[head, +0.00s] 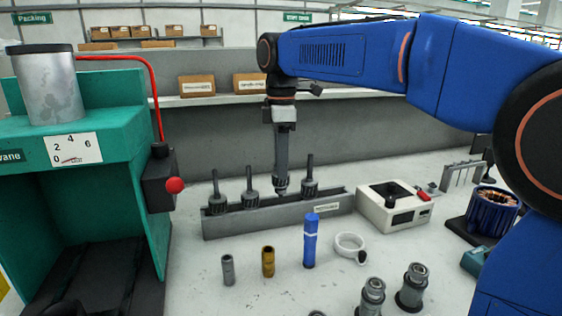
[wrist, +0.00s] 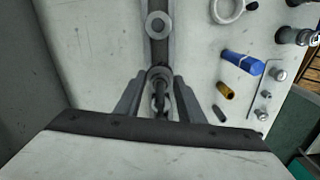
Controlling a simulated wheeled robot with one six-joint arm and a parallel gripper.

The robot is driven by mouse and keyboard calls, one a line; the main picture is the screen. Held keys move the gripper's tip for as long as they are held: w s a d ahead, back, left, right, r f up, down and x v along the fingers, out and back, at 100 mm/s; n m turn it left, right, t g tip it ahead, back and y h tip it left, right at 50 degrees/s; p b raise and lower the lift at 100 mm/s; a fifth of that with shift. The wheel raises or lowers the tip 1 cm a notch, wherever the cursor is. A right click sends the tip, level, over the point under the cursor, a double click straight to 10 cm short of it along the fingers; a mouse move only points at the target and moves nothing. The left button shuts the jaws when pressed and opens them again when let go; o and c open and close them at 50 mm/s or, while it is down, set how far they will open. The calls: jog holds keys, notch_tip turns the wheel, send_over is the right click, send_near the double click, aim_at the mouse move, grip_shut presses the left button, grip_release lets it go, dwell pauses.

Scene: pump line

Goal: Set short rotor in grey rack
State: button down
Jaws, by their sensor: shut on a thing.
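A long grey rack (head: 275,222) stands on the bench, with a pale label near its right end. Dark rotors with upright shafts stand in it: two to the left (head: 217,197) (head: 250,189) and one to the right (head: 309,183). My gripper (head: 281,182) points straight down between them, shut on a rotor (wrist: 160,82). The held rotor's lower end is at the rack's top, behind its front wall; I cannot tell whether it touches. In the wrist view, the rack (wrist: 158,52) runs away beneath the fingers, and a round grey ring shows further along it.
A green press (head: 120,130) with a red-knobbed lever stands at left. In front of the rack are a grey sleeve (head: 228,270), a brass sleeve (head: 268,262), a blue cylinder (head: 310,242) and a white ring (head: 349,243). A white box (head: 396,208) stands right of the rack.

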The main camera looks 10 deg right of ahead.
jog(key=shift+f, duration=2.25)
dwell(0.9)
jog(key=c, duration=0.9)
grip_release()
jog(key=shift+r, duration=3)
